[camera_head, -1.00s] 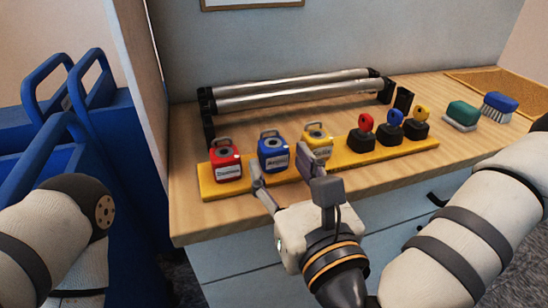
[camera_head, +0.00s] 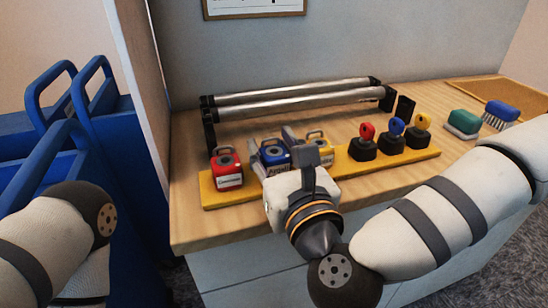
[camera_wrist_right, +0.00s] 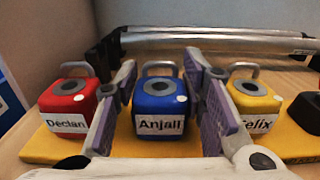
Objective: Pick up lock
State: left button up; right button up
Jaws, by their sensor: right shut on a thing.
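The blue lock (camera_head: 274,155), labelled "Anjali" in the right wrist view (camera_wrist_right: 160,96), stands upright on the yellow board (camera_head: 222,198). My right gripper (camera_head: 271,143) is shut on it, with one finger on each side of its body. The red lock (camera_head: 226,168), labelled "Declan", is to its left. The yellow lock (camera_head: 319,150), labelled "Felix", is to its right and partly hidden by my gripper in the head view. The right wrist view shows the red lock (camera_wrist_right: 68,102) and yellow lock (camera_wrist_right: 254,98) outside my fingers. My left gripper is out of view; only its arm shows.
Red, blue and yellow keys (camera_head: 396,127) stand in black holders on the board's right part. Metal rollers (camera_head: 300,100) lie behind the locks. Two brushes (camera_head: 463,122) are at the right. Blue bins (camera_head: 130,150) stand at the left. The desk's front strip is clear.

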jog(key=shift+r, duration=0.35)
jog(key=r, duration=0.3)
jog(key=shift+s+a+r+p, duration=0.2)
jog(key=shift+a+r+p, duration=0.1)
jog(key=shift+p, duration=0.1)
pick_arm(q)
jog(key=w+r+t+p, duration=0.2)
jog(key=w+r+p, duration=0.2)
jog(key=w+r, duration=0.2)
pick_arm(e)
jog(key=s+a+r, duration=0.8)
jog(key=a+r, duration=0.2)
jog(key=r, duration=0.3)
jog(key=shift+s+a+r, duration=0.15)
jog(key=shift+a, duration=0.1)
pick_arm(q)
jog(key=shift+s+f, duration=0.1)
pick_arm(e)
jog(key=shift+d, duration=0.1)
